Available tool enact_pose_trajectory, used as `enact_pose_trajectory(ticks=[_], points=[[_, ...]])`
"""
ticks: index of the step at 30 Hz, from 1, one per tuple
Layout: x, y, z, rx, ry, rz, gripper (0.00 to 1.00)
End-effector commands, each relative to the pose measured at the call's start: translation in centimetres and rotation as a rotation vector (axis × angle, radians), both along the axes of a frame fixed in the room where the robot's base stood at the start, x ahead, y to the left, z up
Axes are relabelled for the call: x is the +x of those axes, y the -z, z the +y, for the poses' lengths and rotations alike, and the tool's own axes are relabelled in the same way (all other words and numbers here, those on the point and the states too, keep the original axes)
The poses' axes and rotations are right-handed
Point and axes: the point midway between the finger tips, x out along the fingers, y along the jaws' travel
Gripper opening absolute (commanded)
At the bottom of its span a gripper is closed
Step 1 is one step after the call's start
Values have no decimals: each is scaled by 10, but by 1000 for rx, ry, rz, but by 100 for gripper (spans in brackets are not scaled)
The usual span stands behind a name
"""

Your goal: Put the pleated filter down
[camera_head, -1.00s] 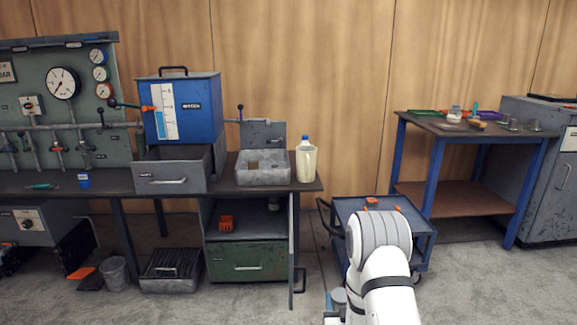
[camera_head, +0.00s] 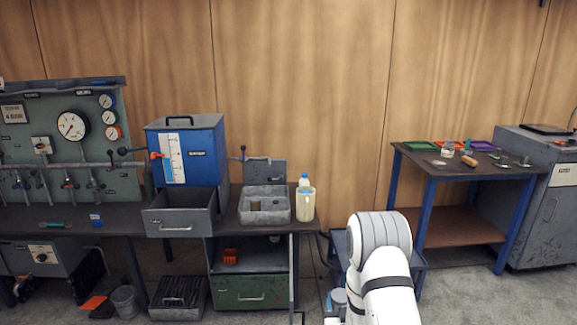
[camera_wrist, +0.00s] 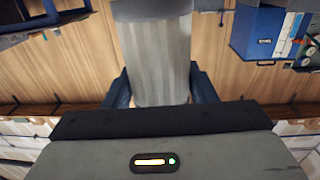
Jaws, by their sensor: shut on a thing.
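The pleated filter (camera_wrist: 155,62) is a pale grey ribbed cylinder with a darker grey end band. It fills the top middle of the wrist view. My gripper (camera_wrist: 160,88) has its two dark blue fingers on either side of the filter and is shut on it. In the head view my white arm rises at the bottom right, and my gripper and the filter cannot be made out there.
A workbench carries a blue tank (camera_head: 188,152), a grey sink tray (camera_head: 265,205) and a plastic jug (camera_head: 305,203). A blue trolley (camera_head: 340,245) stands partly behind my arm. A blue-legged table (camera_head: 428,168) with small trays and parts stands at right. An open drawer (camera_head: 180,222) juts out.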

Motion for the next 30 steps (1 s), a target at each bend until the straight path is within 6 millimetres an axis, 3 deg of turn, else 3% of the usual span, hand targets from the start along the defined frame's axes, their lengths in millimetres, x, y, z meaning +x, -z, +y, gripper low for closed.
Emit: enact_pose_trajectory(ticks=[1,7,15,30], points=[[0,-14,0,0,0,0,26],[-4,-25,0,0,1,0,26],[-44,-45,0,0,1,1,26],[-48,-47,0,0,1,0,26]])
